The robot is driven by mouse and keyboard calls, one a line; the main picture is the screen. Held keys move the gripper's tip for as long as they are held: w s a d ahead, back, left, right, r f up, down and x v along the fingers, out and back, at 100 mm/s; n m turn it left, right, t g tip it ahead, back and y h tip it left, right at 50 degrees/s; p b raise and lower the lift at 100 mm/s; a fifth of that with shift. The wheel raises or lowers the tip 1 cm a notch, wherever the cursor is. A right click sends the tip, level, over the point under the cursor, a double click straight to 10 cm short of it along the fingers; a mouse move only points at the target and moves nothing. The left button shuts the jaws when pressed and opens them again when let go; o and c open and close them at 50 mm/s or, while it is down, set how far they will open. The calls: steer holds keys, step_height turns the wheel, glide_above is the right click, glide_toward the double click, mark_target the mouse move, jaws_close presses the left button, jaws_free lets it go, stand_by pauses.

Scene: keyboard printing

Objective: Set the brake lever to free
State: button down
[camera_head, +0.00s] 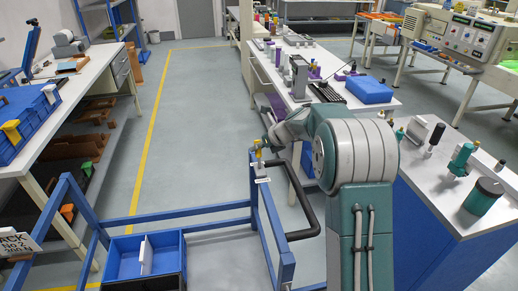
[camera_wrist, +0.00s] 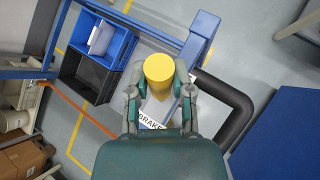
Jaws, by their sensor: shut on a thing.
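The brake lever's yellow round knob (camera_wrist: 158,68) is at the middle of the wrist view. My gripper (camera_wrist: 158,82) has one finger on each side of it and is shut on it. A white label reading BRAKE (camera_wrist: 150,123) shows just below the knob, partly covered by my gripper. In the head view the yellow lever (camera_head: 257,143) stands at the top of a post of the blue cart frame (camera_head: 267,215), beside my gripper (camera_head: 268,146). The lever's shaft and its other marks are mostly hidden, so I cannot tell its setting.
A black bent handle (camera_head: 307,205) sticks out from the cart, right of the post. Blue and black bins (camera_head: 122,257) sit in the cart. A white-topped blue bench (camera_head: 440,190) stands right of my arm. Grey floor with a yellow line (camera_head: 150,130) is clear to the left.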

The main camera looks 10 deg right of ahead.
steer(key=shift+w+g, duration=0.35)
steer(key=shift+g, duration=0.05)
stand_by(0.4)
steer(key=shift+c, duration=2.4)
jaws_free()
steer(key=shift+w+f, duration=0.15)
steer(key=v, duration=1.2)
steer(key=shift+w, duration=0.1)
